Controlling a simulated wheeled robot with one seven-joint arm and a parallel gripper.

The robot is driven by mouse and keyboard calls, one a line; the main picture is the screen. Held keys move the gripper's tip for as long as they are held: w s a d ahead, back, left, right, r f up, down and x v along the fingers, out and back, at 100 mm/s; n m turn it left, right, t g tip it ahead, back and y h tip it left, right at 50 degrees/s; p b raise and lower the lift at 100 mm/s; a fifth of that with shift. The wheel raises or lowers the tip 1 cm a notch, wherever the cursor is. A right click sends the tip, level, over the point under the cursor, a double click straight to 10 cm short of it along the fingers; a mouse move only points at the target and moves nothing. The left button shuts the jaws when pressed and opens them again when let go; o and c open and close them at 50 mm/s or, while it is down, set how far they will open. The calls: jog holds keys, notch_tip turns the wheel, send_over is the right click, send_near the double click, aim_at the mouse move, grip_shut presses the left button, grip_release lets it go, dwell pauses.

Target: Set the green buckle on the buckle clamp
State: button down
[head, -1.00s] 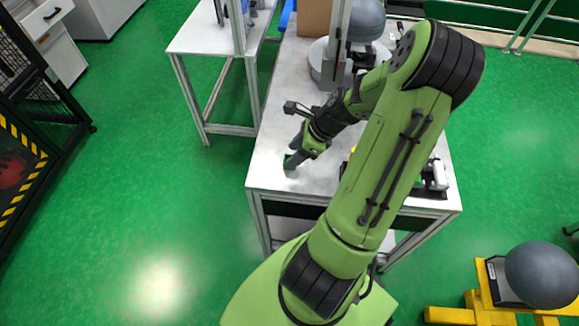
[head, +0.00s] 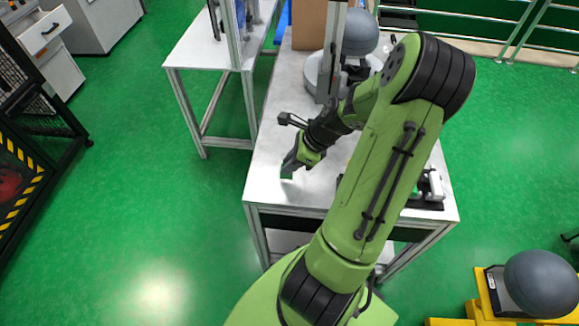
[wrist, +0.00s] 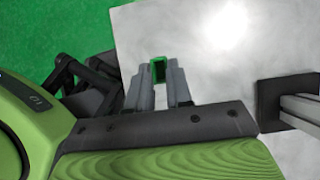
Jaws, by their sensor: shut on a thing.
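My gripper (head: 289,167) is over the left front part of the metal table, pointing down. It is shut on the green buckle (wrist: 158,72), a small green frame with a dark opening, seen between the fingertips in the wrist view. In the head view only a bit of green (head: 286,173) shows at the fingertips. I cannot tell if the buckle touches the table. A black-based fixture (head: 432,190) with white and green parts stands at the table's right front, partly behind my arm. I cannot tell whether it is the buckle clamp.
The metal table (head: 272,135) is bare around my gripper. A grey-domed device (head: 359,35) and a cardboard box (head: 310,25) stand at its back. An upright post (head: 334,50) rises near them. A second table (head: 205,70) stands at the left.

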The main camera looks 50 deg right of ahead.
notch_tip(320, 180, up, 8)
jog(key=p, duration=0.3)
jog(key=shift+r, duration=0.15)
jog(key=w+a+f+n+g+h+p, duration=0.1)
jog(key=w+a+f+n+g, duration=0.2)
jog(key=a+n, duration=0.4)
jog(key=w+a+f+n+g+h+p, duration=0.1)
jog(key=a+n, duration=0.5)
jog(key=n, duration=0.6)
jog(key=w+a+f+n+g+h+p, duration=0.1)
jog(key=w+a+f+n+g+p, duration=0.2)
jog(key=n, duration=0.6)
jog(key=w+a+f+g, duration=0.2)
jog(key=w+a+g, duration=0.1)
jog(key=w+a, duration=0.1)
jog(key=shift+w+a+f+g+h, duration=0.25)
jog(key=shift+w+a+g+h, duration=0.05)
jog(key=shift+a+g, duration=0.1)
